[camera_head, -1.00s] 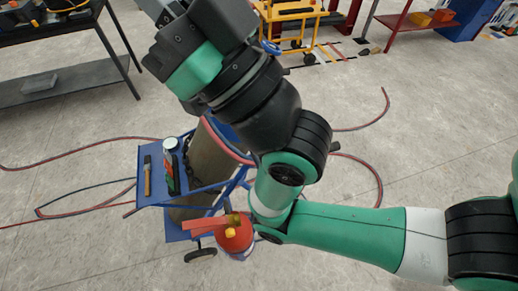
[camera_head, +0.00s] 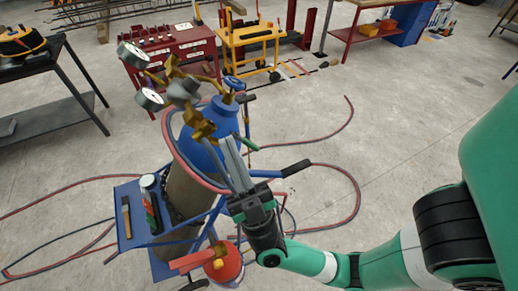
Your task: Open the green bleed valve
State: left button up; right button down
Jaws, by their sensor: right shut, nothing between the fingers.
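A blue-topped gas cylinder (camera_head: 219,124) stands upright on a blue cart, with a brass regulator (camera_head: 199,124) and two round gauges at its top left. A small green part (camera_head: 247,144), which looks like the green bleed valve handle, shows just right of my fingertips, beside the cylinder's shoulder. My right gripper (camera_head: 230,145) is shut and empty, its long grey fingers pointing up in front of the cylinder. I cannot tell whether the fingers touch the cylinder or green part. My left gripper is not in view.
The blue cart (camera_head: 128,222) carries a tool tray. Red and dark hoses (camera_head: 350,190) loop over the floor. A red tool cabinet (camera_head: 170,55) and a yellow cart (camera_head: 250,37) stand behind.

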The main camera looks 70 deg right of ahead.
jog(key=s+d+f+n+g+y+p, duration=0.1)
jog(key=s+f+n+y+p, duration=0.1)
jog(key=s+f+n+y, duration=0.2)
jog(key=s+d+f+n+g+y+p, duration=0.1)
jog(key=s+f+n+y, duration=0.3)
jog(key=s+f, duration=0.4)
notch_tip(320, 180, down, 5)
jog(key=shift+d+f+g+y+p, duration=0.1)
jog(key=shift+d+g+y+p, duration=0.35)
jog(key=shift+d, duration=0.2)
send_near(248, 146)
jog(key=a+r+x, duration=0.1)
jog(key=x, duration=0.4)
jog(key=shift+w+d+f, duration=0.25)
jog(key=shift+w+d, duration=0.15)
jog(key=shift+d, duration=0.25)
